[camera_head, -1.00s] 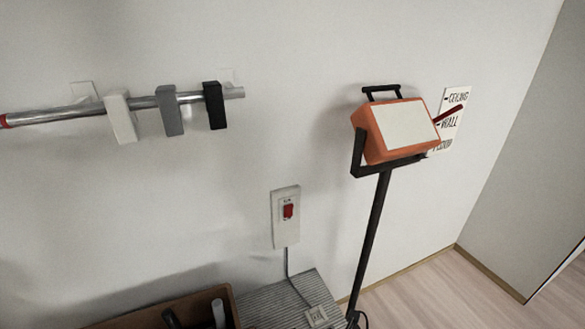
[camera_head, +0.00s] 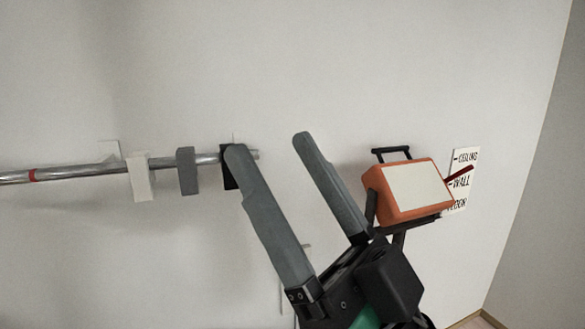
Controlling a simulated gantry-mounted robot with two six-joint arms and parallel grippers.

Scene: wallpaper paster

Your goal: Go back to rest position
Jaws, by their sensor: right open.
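My right gripper (camera_head: 268,146) comes up from the bottom of the head view. Its two long grey fingers are spread wide apart with nothing between them. Its left fingertip overlaps the black block on the metal rail in the picture; I cannot tell whether they touch. The gripper also hides the lower part of the lamp's stand. My left gripper is not in view.
A metal rail (camera_head: 75,174) on the wall carries a white block (camera_head: 141,178), a grey block (camera_head: 187,171) and a black block (camera_head: 228,178). An orange work lamp (camera_head: 408,190) stands right of the gripper, before a ceiling/wall/floor sign (camera_head: 463,171). The upper wall is bare.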

